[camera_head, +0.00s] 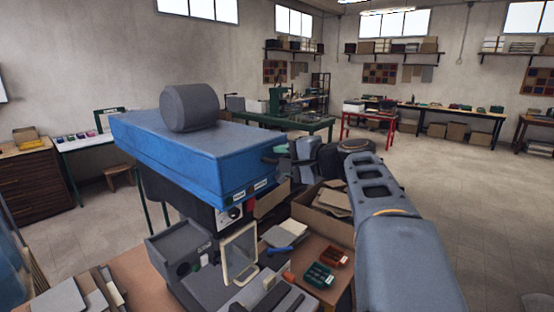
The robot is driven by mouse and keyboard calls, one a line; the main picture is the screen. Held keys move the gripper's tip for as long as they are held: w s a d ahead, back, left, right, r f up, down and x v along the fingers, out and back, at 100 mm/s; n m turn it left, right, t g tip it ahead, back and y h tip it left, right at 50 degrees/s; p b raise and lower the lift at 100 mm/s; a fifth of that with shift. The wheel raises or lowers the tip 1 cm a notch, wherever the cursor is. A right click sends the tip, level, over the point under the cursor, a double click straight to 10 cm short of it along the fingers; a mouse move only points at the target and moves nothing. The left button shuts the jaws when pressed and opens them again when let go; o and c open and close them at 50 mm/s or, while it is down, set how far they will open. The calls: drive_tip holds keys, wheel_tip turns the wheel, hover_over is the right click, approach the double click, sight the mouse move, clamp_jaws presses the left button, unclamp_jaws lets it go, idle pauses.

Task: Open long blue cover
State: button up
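The long blue cover (195,160) is a blue, box-like lid on a dark machine body (185,200) left of the middle. It looks lowered, with little or no gap under its front edge. Two small labelled marks show at its lower right corner. A grey rounded cylinder (188,108) shows over its top; I cannot tell whether it rests there. My gripper (274,157) is at the right end of the cover, close to its side. I cannot tell whether it touches the cover. Its fingers are small and partly hidden, so their opening is unclear.
A cardboard box (325,226) stands under my arm. A white-framed panel (239,254), a red tray (334,257) and a green tray (318,275) are in front of the machine. A green table (300,124) and red table (374,118) stand behind. The floor at right is clear.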

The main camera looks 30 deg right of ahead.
drive_tip(key=shift+c, duration=0.2)
clamp_jaws()
